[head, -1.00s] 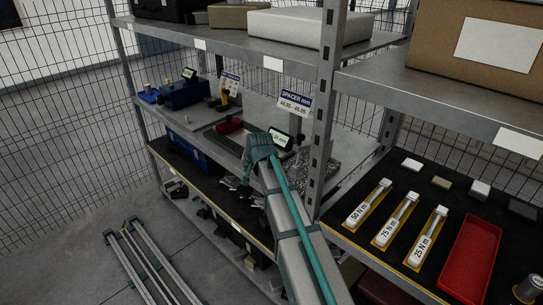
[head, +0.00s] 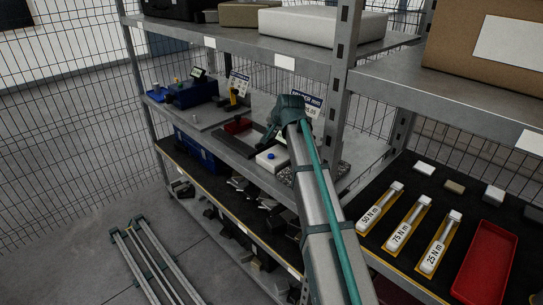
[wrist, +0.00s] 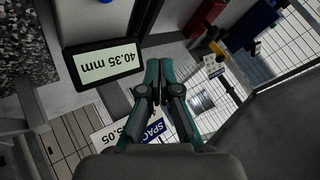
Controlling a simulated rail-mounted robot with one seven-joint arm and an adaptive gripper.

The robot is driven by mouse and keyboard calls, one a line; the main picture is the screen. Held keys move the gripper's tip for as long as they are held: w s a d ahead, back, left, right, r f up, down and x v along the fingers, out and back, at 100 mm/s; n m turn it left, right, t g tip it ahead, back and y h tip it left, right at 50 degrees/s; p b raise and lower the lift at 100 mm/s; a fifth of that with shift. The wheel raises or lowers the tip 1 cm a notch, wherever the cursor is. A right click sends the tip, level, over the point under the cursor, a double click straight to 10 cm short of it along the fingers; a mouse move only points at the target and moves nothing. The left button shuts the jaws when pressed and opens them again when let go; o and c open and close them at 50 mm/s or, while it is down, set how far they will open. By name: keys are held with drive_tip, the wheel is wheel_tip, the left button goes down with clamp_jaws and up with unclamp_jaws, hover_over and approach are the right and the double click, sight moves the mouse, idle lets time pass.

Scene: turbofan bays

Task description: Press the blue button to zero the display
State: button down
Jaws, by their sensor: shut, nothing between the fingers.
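The blue button (head: 271,156) sits on top of a white box (head: 265,163) on the middle shelf, in the head view. The button does not show in the wrist view. A black display (wrist: 103,68) reads 40.35 mm, left of the fingers in the wrist view; in the head view my arm hides it. My gripper (wrist: 158,64) is shut and empty, its fingertips together. In the head view the gripper (head: 269,138) is above and behind the white box, apart from the button as far as I can tell.
A spacer sign (head: 308,103) stands close behind my wrist, by the shelf post (head: 338,110). A dark patterned slab (wrist: 25,45) lies near the display.

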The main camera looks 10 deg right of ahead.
sight(272, 156)
drive_tip(key=shift+f, duration=0.15)
drive_tip(key=shift+f+b, duration=2.2)
drive_tip(key=shift+f, duration=2.05)
drive_tip(key=shift+f, duration=0.15)
drive_tip(key=shift+f, duration=0.3)
drive_tip(key=shift+f+b, duration=0.35)
drive_tip(key=shift+f, duration=0.15)
drive_tip(key=shift+r, duration=0.15)
drive_tip(key=shift+r+p, duration=0.55)
drive_tip(key=shift+r, duration=0.25)
drive_tip(key=shift+r+p, duration=1.35)
drive_tip(key=shift+r, duration=1.15)
